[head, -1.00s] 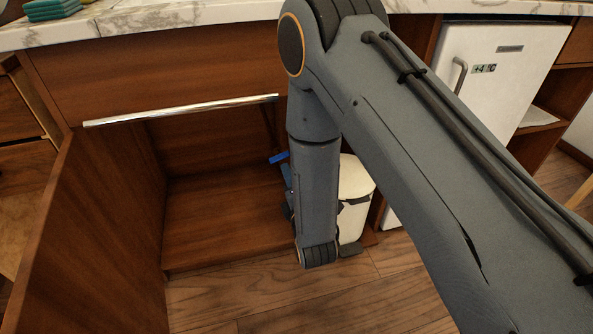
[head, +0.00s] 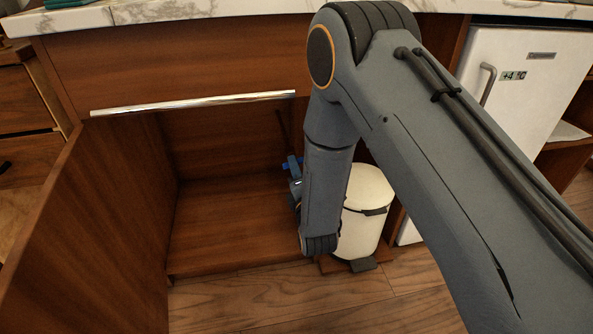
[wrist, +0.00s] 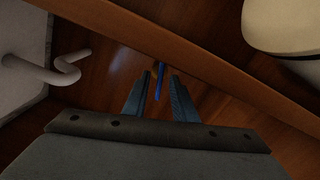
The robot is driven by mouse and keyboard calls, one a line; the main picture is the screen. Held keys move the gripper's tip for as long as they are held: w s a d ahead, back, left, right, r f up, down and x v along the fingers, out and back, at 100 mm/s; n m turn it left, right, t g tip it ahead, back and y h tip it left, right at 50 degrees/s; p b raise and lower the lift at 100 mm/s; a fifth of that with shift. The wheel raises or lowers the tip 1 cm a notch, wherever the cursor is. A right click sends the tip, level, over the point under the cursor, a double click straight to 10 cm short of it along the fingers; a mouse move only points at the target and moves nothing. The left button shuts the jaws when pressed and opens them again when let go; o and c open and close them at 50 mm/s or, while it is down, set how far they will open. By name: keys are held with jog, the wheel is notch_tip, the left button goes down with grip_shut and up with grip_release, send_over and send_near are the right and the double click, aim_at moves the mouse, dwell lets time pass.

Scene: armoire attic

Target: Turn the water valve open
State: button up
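The water valve shows as a small blue handle (head: 287,165) inside the open cabinet, near its right side and partly hidden by my arm. In the wrist view, the blue handle (wrist: 159,67) is a narrow upright strip straight ahead. My gripper (wrist: 161,77) is open, with its two fingers apart on either side of the strip. The strip shows in the gap at the fingertips. I cannot tell whether either finger touches it. In the head view my gripper is mostly hidden behind my arm. The valve body and pipe joint are not clear.
The cabinet (head: 225,225) has an open door (head: 85,230) on the left and a metal bar (head: 195,103) above. A white bin (head: 362,215) stands right of my forearm, near a white fridge (head: 520,80). In the wrist view a wooden board (wrist: 200,60) crosses close above the fingers.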

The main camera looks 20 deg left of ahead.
grip_shut()
jog(key=shift+m+p, duration=1.8)
jog(key=shift+p, duration=0.1)
grip_release()
